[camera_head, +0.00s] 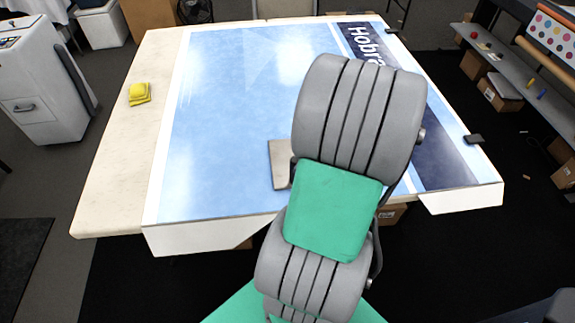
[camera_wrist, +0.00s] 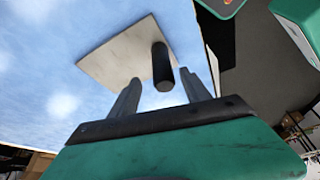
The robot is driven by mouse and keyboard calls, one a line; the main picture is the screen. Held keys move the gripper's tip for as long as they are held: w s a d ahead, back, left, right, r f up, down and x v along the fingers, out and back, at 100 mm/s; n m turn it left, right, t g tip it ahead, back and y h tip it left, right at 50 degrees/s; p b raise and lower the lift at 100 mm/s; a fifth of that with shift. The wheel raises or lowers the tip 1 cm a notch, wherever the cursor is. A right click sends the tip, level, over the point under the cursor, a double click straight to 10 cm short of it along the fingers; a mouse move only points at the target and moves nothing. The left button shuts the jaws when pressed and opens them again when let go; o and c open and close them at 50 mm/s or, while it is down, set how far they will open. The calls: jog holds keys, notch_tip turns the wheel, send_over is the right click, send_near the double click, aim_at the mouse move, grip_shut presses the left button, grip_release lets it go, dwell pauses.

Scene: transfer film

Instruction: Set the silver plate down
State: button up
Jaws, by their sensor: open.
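The silver plate (camera_head: 279,163) lies on the blue printed sheet, partly hidden behind my arm in the head view. In the wrist view the plate (camera_wrist: 112,50) is a flat pale square with a dark upright cylindrical handle (camera_wrist: 162,66) near its edge. My gripper (camera_wrist: 165,92) is open, with its two grey fingers apart. The handle shows between and beyond the fingers, and I see no finger touching it. My gripper is hidden behind my arm in the head view.
The blue sheet (camera_head: 235,110) covers most of the table (camera_head: 118,170) and hangs over its front edge. A yellow object (camera_head: 139,93) sits on the bare left strip. A dark clip (camera_head: 474,139) is at the right edge. The sheet left of the plate is clear.

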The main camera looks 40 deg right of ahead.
aim_at(291, 172)
jog(key=x, duration=0.8)
jog(key=shift+s+a, duration=0.15)
grip_shut()
jog(key=shift+r, duration=0.1)
dwell(0.4)
